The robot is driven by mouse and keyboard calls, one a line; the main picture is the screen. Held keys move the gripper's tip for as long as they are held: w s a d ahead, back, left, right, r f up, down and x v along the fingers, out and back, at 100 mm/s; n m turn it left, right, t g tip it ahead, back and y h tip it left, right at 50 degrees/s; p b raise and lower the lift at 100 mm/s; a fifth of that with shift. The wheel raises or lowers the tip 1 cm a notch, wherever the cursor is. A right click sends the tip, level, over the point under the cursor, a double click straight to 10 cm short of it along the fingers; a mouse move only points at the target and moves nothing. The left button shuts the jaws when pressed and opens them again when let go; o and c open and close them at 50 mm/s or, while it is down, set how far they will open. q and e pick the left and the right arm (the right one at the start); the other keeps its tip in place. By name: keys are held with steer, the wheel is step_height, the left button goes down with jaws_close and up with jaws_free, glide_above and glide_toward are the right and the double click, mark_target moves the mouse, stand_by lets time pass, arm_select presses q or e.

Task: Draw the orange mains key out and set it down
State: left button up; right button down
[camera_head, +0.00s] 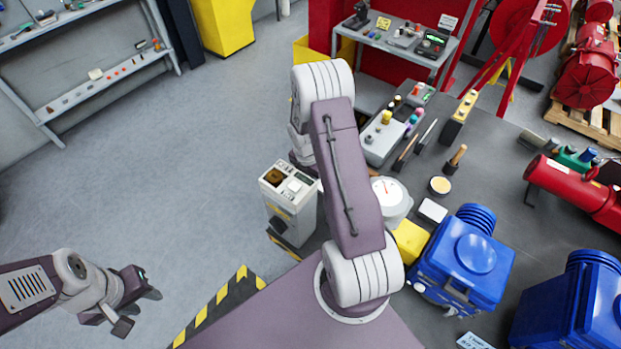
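I cannot make out the orange mains key. A pale box (292,211) stands at the near left corner of the dark bench, with a round brown part and small white parts on its top. My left gripper (139,311) is at the lower left, over the floor, with its two fingers apart and nothing between them. It is well away from the bench. My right arm rises across the middle and hides part of the bench; its gripper does not show.
The dark bench (500,180) holds a white round gauge (388,191), a yellow block (410,241), blue actuator housings (465,262), a red cylinder (575,190) and several small tools. Grey shelving (100,85) stands at the upper left. The floor between is clear.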

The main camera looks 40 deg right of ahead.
steer(key=shift+s+r+p, duration=0.15)
steer(key=shift+r+p, duration=0.05)
steer(key=shift+p, duration=0.1)
step_height(320, 180, down, 6)
steer(key=b, duration=0.4)
steer(key=shift+f, duration=0.1)
steer(key=shift+p, duration=0.5)
stand_by(1.1)
steer(key=shift+f+b, duration=0.8)
steer(key=shift+f, duration=0.85)
steer(key=c, duration=1.3)
jaws_free()
steer(key=shift+c, duration=0.2)
